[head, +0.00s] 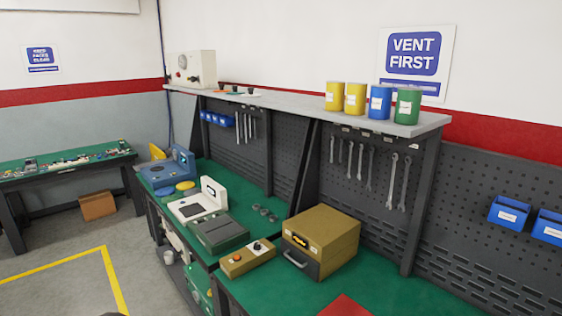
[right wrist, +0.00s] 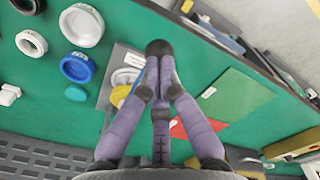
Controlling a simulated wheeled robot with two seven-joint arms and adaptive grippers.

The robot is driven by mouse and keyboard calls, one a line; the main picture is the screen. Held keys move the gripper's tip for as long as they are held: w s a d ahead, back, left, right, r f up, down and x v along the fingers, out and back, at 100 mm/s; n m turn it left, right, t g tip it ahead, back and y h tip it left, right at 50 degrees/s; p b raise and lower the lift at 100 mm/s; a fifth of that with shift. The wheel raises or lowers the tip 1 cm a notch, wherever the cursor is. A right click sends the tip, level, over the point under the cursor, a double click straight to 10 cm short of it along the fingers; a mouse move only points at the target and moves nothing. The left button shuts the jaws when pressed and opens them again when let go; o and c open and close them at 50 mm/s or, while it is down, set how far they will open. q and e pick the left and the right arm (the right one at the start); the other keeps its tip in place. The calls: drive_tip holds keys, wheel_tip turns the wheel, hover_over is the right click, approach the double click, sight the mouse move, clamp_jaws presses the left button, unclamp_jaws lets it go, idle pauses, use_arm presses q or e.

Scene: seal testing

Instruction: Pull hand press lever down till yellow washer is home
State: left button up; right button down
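In the right wrist view, my right gripper (right wrist: 160,62) has its purple fingers drawn together at the tips, beside a dark rounded end (right wrist: 158,47). I cannot tell if that end is a lever knob or a fingertip, and no held thing shows. A yellow round piece (right wrist: 120,95), perhaps the yellow washer, sits on a grey plate (right wrist: 104,97), partly hidden behind the fingers. The hand press and its lever cannot be made out clearly.
In the right wrist view, a large white ring (right wrist: 82,25), a small white ring (right wrist: 31,43) and a blue ring (right wrist: 78,67) lie on the green mat. In the head view, a brown case (head: 322,232) and a control box (head: 247,257) stand on the bench, with a red sheet (head: 345,306) in front.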

wheel_tip(320, 180, up, 8)
drive_tip(key=p, duration=0.6)
drive_tip(key=shift+r, duration=0.25)
